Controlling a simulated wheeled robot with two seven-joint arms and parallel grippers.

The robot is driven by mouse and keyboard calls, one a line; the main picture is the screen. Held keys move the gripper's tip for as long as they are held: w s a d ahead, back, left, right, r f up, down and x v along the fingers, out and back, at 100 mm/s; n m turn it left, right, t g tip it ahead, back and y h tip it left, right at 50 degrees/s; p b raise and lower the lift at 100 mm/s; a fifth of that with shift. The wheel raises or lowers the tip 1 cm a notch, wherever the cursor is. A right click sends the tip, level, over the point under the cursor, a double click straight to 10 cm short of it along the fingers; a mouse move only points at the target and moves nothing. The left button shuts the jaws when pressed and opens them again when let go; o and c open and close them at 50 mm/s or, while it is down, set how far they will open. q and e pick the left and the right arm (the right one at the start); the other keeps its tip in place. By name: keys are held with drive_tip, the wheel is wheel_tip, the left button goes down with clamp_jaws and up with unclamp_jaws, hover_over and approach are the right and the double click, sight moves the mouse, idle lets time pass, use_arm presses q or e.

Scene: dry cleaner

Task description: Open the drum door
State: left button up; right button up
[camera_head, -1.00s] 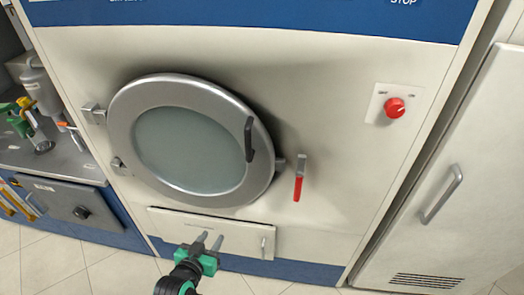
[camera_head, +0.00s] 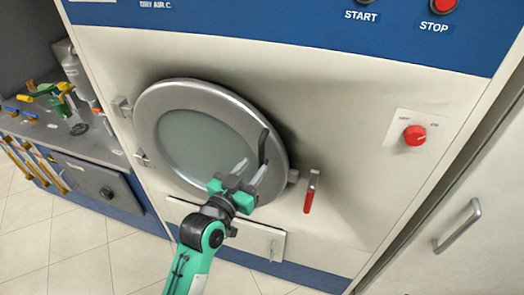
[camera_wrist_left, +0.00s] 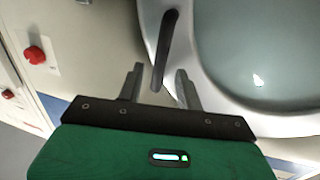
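The round drum door (camera_head: 150,115) has a grey metal rim and a pale glass. It sits shut in the machine front in the head view, with hinges on its left side. A black handle (camera_head: 263,146) stands on its right rim; it also shows in the wrist view (camera_wrist_left: 165,45). A lever with a red grip (camera_head: 308,198) hangs down just right of the door. My left gripper (camera_head: 251,173) is open in front of the handle's lower end. In the wrist view the handle's lower end lies between the fingertips (camera_wrist_left: 157,75), with gaps beside it. My right gripper is not in view.
A red knob (camera_head: 414,135) and the start and stop buttons (camera_head: 443,5) are at the right. A lower panel (camera_head: 262,245) lies beneath the door. A side bench (camera_head: 95,146) with bottles stands left, and a white cabinet (camera_head: 480,180) stands right.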

sight(260, 158)
use_arm(q)
drive_tip(key=shift+p+x, duration=0.6)
drive_tip(key=shift+x, duration=2.15)
drive_tip(key=shift+c, duration=0.3)
clamp_jaws()
